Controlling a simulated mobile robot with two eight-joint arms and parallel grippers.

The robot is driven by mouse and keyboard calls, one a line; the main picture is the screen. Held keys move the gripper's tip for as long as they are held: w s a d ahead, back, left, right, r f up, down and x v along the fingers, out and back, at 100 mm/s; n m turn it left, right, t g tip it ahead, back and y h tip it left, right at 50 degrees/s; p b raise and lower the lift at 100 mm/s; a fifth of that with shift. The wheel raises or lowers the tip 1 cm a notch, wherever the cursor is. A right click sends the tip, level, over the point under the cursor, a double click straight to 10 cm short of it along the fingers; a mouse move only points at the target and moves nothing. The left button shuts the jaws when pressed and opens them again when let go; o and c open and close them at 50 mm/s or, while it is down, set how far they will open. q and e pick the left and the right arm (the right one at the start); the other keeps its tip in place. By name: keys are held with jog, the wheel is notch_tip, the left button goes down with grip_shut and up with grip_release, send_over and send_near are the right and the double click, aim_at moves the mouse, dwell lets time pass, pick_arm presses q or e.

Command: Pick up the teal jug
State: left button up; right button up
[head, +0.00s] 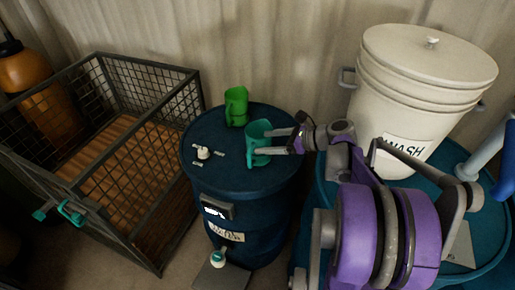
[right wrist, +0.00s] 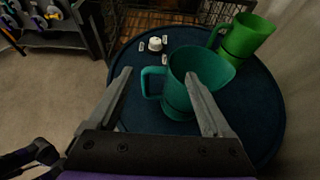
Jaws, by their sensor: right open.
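The teal jug (head: 256,146) stands upright on top of a dark blue drum (head: 205,172). In the right wrist view the teal jug (right wrist: 190,75) shows its handle on the left and its open mouth upward. My right gripper (head: 270,142) is open, with its fingers reaching in from the right at the jug. My left gripper is not in view.
A green jug (head: 236,106) stands close behind the teal jug on the drum (right wrist: 262,120). A white cap (head: 204,153) sits on the drum top. A wire crate (head: 150,68) stands at the left. A white lidded bucket (head: 405,100) stands at the right.

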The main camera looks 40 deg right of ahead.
jog(key=x, duration=0.4)
jog(key=shift+w+a, duration=0.1)
jog(key=shift+a, duration=0.05)
jog(key=shift+c, duration=0.3)
grip_shut()
dwell(1.0)
